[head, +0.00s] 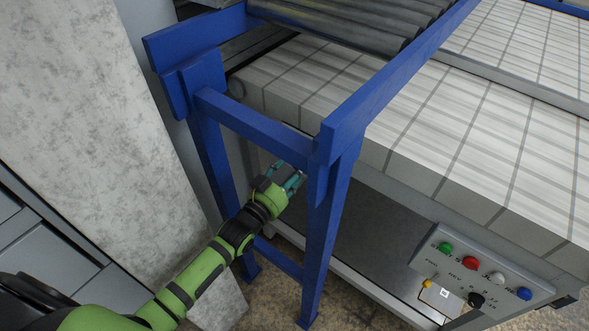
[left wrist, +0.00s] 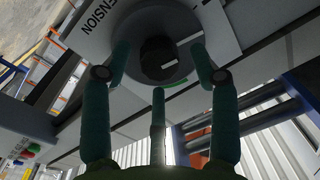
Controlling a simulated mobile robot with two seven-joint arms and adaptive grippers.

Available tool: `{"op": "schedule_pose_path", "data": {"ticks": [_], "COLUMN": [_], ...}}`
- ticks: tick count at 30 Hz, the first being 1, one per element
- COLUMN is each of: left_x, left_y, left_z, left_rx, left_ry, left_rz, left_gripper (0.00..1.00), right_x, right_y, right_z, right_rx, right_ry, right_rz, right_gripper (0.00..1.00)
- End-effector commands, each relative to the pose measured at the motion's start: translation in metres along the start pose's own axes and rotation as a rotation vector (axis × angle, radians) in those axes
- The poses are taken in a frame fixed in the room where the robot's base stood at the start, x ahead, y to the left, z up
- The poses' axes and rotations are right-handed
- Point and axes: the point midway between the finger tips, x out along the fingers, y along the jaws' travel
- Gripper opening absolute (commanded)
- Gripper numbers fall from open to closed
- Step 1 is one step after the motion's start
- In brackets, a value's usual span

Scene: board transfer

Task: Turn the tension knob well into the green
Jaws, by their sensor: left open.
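The tension knob (left wrist: 158,56) is a black knob with a short white mark, on a round grey dial in the left wrist view. A white plate beside the dial bears the word TENSION. A green arc (left wrist: 177,85) shows at the dial's lower edge in the picture; the white mark lies off it, towards the right. My left gripper (head: 291,181) is open by the conveyor frame in the head view, where the knob is hidden. In the left wrist view its teal fingers (left wrist: 159,75) stand spread around the knob, with gaps; contact cannot be told. My right gripper is out of view.
A blue frame post (head: 325,230) stands close right of my left gripper, with a blue crossbar (head: 255,128) above. Rollers (head: 350,25) lie at the top. A button panel (head: 480,280) is at lower right. A grey mottled wall panel (head: 90,110) is left.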

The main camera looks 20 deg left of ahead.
Motion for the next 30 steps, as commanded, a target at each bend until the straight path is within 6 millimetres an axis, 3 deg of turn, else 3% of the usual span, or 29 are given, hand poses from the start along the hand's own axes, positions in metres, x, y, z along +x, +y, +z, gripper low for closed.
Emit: {"op": "schedule_pose_path", "data": {"ticks": [9, 10, 14, 30], "left_x": [0.0048, 0.0048, 0.0047, 0.0051], "left_y": [0.0003, 0.0003, 0.0003, 0.0002], "left_z": [0.0002, 0.0002, 0.0002, -0.0015], "left_rx": [0.0, -0.001, -0.001, 0.094], "left_ry": [-0.001, -0.001, -0.001, 0.009], "left_rz": [0.0, 0.0, 0.0, -0.002], "left_gripper": [0.61, 0.57, 0.05, 0.04], "right_x": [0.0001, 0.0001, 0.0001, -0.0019], "right_y": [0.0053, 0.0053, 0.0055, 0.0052], "right_z": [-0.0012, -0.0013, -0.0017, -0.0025], "right_rx": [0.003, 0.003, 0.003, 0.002], "right_ry": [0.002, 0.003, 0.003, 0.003], "right_rz": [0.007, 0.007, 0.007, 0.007], "right_gripper": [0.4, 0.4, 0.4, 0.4]}}
